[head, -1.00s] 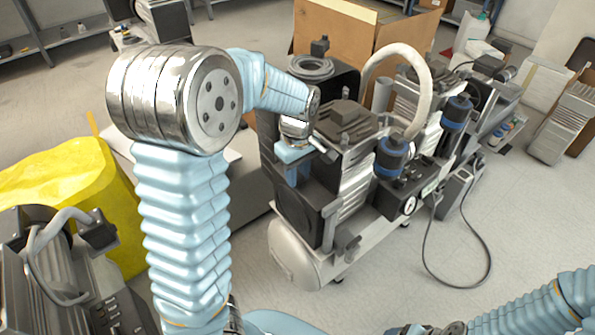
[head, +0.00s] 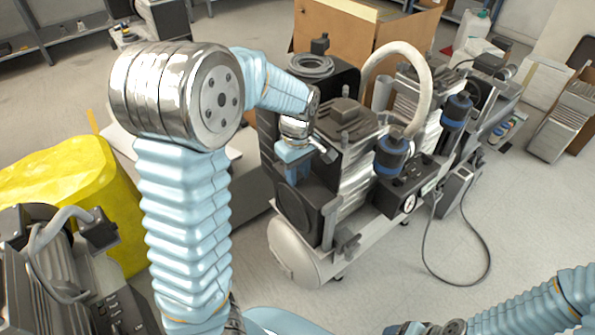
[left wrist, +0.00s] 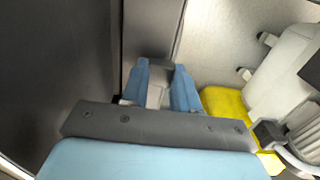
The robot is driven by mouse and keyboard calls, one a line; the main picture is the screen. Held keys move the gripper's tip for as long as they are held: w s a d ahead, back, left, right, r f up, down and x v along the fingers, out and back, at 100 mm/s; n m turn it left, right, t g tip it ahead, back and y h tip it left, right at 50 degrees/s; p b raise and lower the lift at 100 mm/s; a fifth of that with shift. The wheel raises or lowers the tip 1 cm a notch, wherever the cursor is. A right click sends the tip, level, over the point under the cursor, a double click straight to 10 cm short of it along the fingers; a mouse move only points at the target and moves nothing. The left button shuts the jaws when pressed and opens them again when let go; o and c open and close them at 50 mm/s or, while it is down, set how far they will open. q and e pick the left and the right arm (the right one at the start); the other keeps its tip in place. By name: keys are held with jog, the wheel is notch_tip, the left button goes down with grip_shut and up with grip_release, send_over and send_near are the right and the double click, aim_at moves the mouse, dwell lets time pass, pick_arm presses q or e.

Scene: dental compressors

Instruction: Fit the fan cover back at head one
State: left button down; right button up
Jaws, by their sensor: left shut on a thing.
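The compressor (head: 345,185) stands at the centre of the head view, its pump head above a pale tank (head: 292,258). The dark square fan cover (head: 292,207) with a round face is at the near end of this head. My left gripper (head: 297,174) points down at the cover's upper part. In the left wrist view its two blue fingers (left wrist: 160,88) are shut on a grey piece between them, apparently part of the cover. A large dark panel (left wrist: 60,70) fills the left of that view. I cannot tell whether the cover touches the head.
A yellow bag (head: 75,190) and another machine (head: 60,265) are at the left. A cardboard box (head: 360,40) stands behind. A pale hose (head: 425,75) arches over the compressor, and a black cable (head: 430,265) loops on the clear floor at the right.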

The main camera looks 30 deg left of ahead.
pick_arm(q)
jog(key=shift+f, duration=0.1)
dwell(0.3)
jog(key=c, duration=0.8)
grip_release()
jog(key=shift+o, duration=0.6)
jog(key=o, duration=0.4)
